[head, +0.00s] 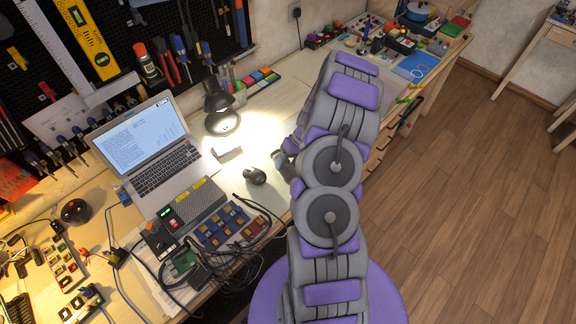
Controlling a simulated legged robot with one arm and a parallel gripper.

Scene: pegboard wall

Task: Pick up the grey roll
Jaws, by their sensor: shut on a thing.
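My arm rises from the bottom centre and hides much of the bench's right side. My gripper (291,149) shows only in part at the arm's left edge, above the bench top. It is shut on a small dark grey piece (283,165), which looks like the grey roll. Most of the fingers and part of the piece are hidden behind the arm, so its full shape cannot be told.
A dark mouse (255,175) and a small pale block (228,154) lie left of the gripper under a lit lamp (217,98). An open laptop (146,149) stands further left. Cables and electronics crowd the front. Tools hang on the pegboard (125,19).

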